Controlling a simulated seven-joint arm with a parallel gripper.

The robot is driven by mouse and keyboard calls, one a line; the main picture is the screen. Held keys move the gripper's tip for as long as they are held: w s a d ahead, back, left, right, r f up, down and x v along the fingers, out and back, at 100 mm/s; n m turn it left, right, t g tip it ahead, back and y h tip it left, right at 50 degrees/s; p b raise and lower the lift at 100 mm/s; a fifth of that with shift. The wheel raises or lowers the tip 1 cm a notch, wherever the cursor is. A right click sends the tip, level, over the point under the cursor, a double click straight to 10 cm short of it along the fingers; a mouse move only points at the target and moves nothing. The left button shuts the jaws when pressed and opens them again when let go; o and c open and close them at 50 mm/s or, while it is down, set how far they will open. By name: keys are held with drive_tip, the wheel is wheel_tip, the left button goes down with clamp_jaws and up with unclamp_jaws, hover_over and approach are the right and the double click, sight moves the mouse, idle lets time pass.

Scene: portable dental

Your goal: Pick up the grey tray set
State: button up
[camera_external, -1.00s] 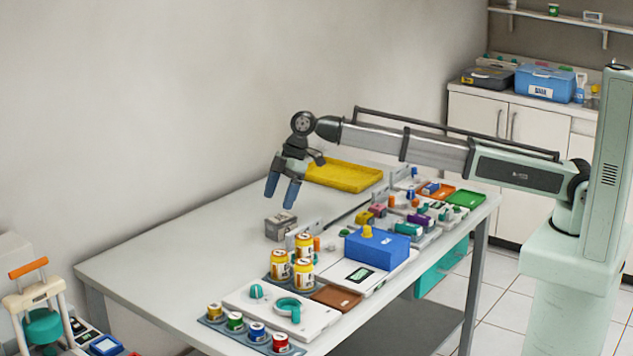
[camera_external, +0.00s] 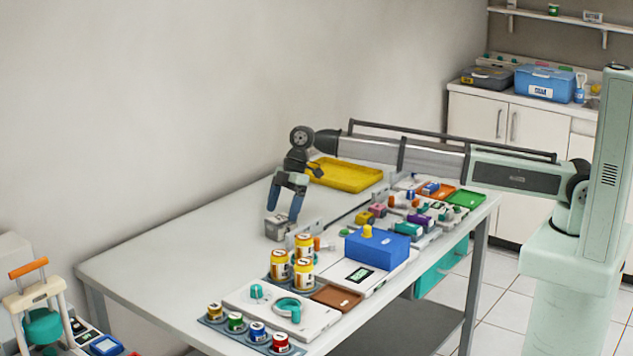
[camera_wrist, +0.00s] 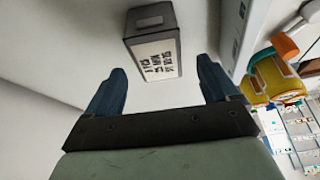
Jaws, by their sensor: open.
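A small grey box (camera_external: 277,228) with a white label stands on the white table; it is the only grey item near my gripper, and I take it for the grey tray set. In the wrist view the box (camera_wrist: 153,42) shows its dark-lettered label and lies ahead of the fingertips, in line with the gap between them. My gripper (camera_external: 285,208) points down with its blue fingers apart, right at the top of the box. In the wrist view my gripper (camera_wrist: 160,75) is open with nothing between its fingers. Whether a finger touches the box I cannot tell.
Yellow-labelled jars (camera_external: 303,272) stand close in front of the box. A yellow tray (camera_external: 345,175) lies behind my gripper. A blue box (camera_external: 377,249) and many small coloured items fill the right side. The table's left part (camera_external: 190,255) is clear.

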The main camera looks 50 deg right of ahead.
sight(280, 218)
drive_tip(key=shift+x, duration=2.8)
drive_tip(key=shift+c, duration=0.5)
drive_tip(key=c, duration=1.1)
